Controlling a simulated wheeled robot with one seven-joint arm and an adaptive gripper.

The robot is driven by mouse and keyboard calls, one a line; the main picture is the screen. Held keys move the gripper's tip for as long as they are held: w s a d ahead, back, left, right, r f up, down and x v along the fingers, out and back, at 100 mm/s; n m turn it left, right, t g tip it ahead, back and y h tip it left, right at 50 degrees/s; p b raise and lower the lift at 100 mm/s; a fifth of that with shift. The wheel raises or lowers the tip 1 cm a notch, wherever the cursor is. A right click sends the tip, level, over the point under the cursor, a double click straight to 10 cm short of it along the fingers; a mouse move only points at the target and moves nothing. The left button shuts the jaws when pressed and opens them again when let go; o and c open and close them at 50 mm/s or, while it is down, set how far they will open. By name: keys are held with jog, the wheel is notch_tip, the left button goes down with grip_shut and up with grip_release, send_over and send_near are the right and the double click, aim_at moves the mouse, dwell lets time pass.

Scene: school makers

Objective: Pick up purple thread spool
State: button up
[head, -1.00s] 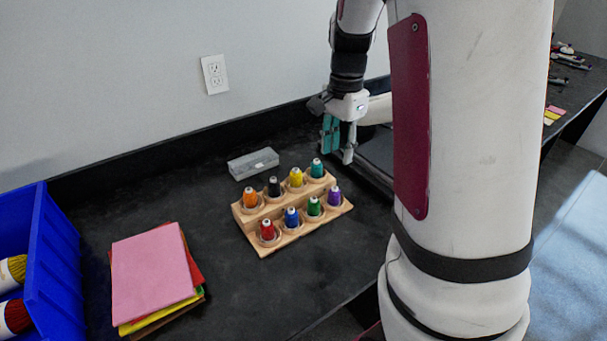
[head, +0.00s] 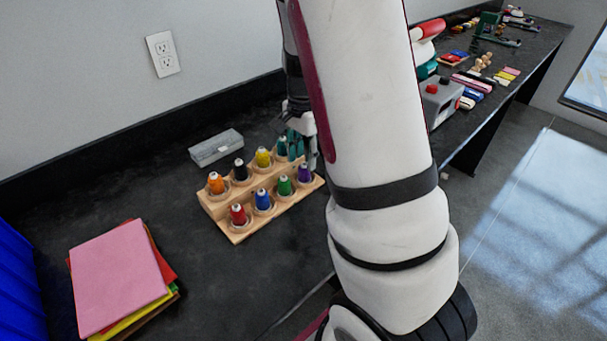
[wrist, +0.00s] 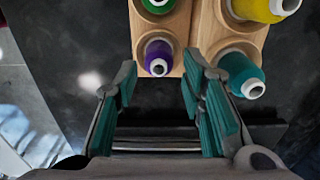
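The purple thread spool (head: 304,173) stands upright at the right end of the front row of a wooden spool rack (head: 239,232). In the wrist view the purple spool (wrist: 158,56) is seen from above, just beyond the fingertips and roughly between them. My gripper (head: 299,148) is open and empty, with teal finger pads, above the right end of the rack. In the wrist view my gripper (wrist: 158,80) has its fingers spread apart. The teal spool (wrist: 240,76) stands beside the right finger. My arm hides part of the table to the right.
Green (head: 284,186), blue (head: 263,200) and red (head: 238,215) spools share the front row. Yellow (head: 263,158), black (head: 240,170) and orange (head: 216,183) spools stand behind. A grey box (head: 216,148) lies behind the rack. Coloured sheets (head: 120,275) lie at left, with bare table between.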

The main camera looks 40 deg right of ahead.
aim_at(304, 164)
notch_tip(304, 164, down, 3)
jog(key=shift+d+f, duration=0.1)
jog(key=shift+f, duration=0.05)
jog(key=c, duration=0.8)
jog(key=shift+o, duration=0.2)
